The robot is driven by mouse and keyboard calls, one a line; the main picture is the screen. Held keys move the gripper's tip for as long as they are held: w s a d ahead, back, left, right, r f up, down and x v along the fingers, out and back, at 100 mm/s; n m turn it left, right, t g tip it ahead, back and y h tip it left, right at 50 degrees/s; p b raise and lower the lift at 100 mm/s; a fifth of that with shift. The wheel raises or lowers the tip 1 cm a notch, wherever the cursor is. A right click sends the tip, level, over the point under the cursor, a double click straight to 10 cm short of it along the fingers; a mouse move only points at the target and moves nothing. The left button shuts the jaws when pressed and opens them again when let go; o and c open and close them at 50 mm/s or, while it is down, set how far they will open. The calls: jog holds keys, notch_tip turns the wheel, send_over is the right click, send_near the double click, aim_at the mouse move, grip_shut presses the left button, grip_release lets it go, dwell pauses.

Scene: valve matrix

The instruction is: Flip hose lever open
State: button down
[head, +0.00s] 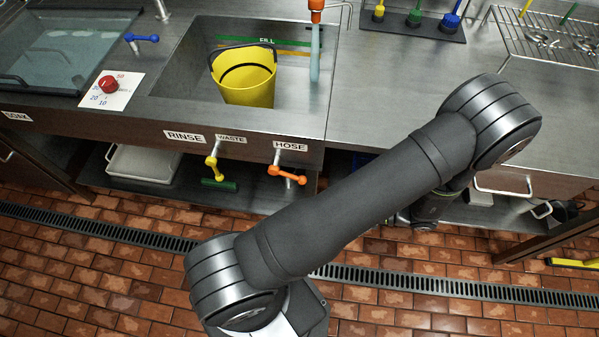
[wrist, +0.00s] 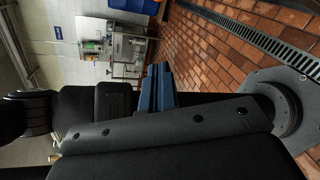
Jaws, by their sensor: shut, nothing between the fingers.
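The orange hose lever (head: 287,174) is on the sink cabinet front, just below the HOSE label (head: 290,147). Its handle lies roughly crosswise, sloping slightly down to the right. My arm passes in front of the cabinet to the right of the lever, clear of it in the picture. My gripper (wrist: 158,75) shows in the wrist view with its blue fingers shut together and nothing between them. In the head view the gripper's fingers are not visible. The hose lever is not seen in the wrist view.
The yellow waste lever (head: 213,166) hangs down close to the left of the hose lever. A yellow bucket (head: 247,78) stands in the sink (head: 180,85). A lower shelf holds a white tray (head: 144,163). The tiled floor (head: 100,290) in front is open, with a long drain grate (head: 90,229).

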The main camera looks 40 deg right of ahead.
notch_tip(320, 180, up, 3)
jog(key=n+g+h, duration=0.2)
jog(key=n+g, duration=0.2)
notch_tip(320, 180, up, 13)
jog(key=n+g+h, duration=0.2)
jog(key=n+h, duration=0.5)
jog(key=n, duration=0.1)
send_over(295, 176)
jog(key=s+d, duration=0.2)
jog(key=s, duration=0.5)
jog(key=x, duration=1.3)
jog(key=shift+f, duration=0.35)
jog(key=shift+f, duration=0.1)
